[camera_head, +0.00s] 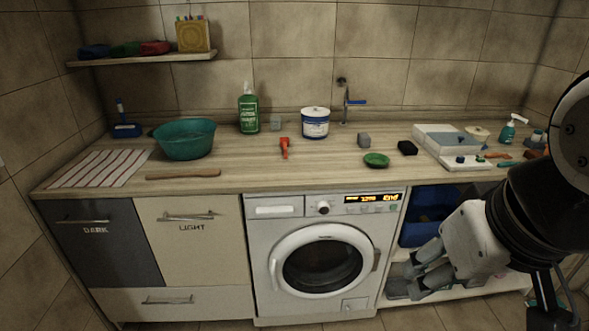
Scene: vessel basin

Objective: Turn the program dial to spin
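The washing machine (262,275) is white and stands under the wooden counter, with its round door shut. Its program dial (323,208) is a small round knob on the front panel, between the detergent drawer (274,206) and the lit display (371,198). The dial's marks and pointer are too small to read. The display shows orange characters that look like "1200 End". My gripper (409,281) is to the lower right of the dial, in front of the shelf right of the machine. Its two fingers are apart with nothing between them, well away from the dial.
A blue bin (428,218) stands in the open shelf behind my arm. The counter above holds a teal basin (185,139), a green bottle (249,110), a white tub (316,122) and a green dish (376,160). The space before the dial looks clear.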

